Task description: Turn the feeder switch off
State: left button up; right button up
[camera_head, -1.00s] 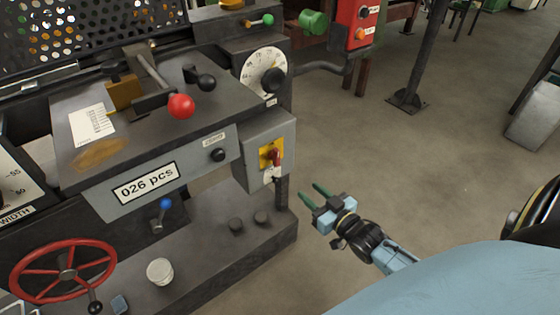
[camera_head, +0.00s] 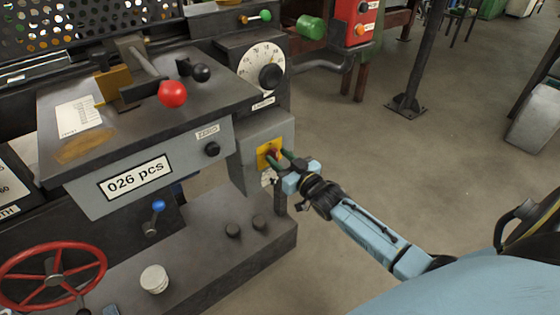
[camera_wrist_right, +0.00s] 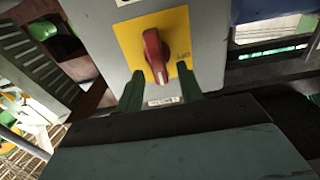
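The feeder switch is a red rotary knob (camera_wrist_right: 155,56) on a yellow plate (camera_wrist_right: 128,38), fixed to a grey box. In the right wrist view the knob's long handle points nearly up and down, and small lettering shows to its right. In the head view the yellow plate (camera_head: 264,151) is partly hidden by my right gripper (camera_head: 280,157). Its two green fingers are apart, with the knob in line between them in the wrist view. I cannot tell whether they touch it. My left gripper is not in view.
The grey box (camera_head: 252,165) hangs on the machine's right side, below a white dial (camera_head: 262,66). A black knob (camera_head: 212,149) and the "026 pcs" display (camera_head: 135,178) are to its left. Open floor (camera_head: 360,160) lies to the right.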

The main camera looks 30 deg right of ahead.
jog(key=shift+w, duration=0.15)
grip_shut()
